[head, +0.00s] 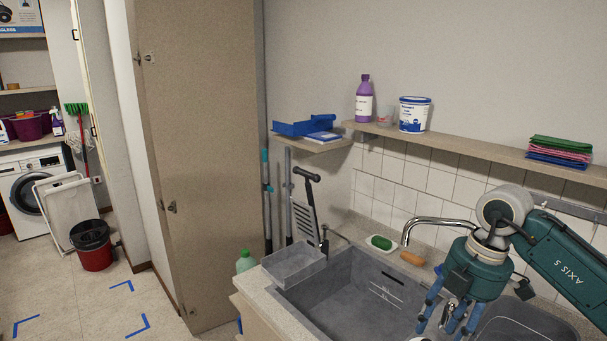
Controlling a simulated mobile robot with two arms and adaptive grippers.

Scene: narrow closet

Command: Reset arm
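My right gripper (446,318) comes in from the right on a teal arm and points down over the sink area. Its blue fingers are spread with a gap between them, and I see nothing held in it. Its fingertips are near the lower picture edge, above the right part of the grey sink (350,296). My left gripper is not in view.
A curved tap (432,221), a green sponge dish (381,242) and an orange-brown item (412,258) are behind the sink. A shelf (470,147) above holds a purple bottle (364,104), a white tub (413,116) and folded cloths (560,148). A tall cabinet (203,150) stands left.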

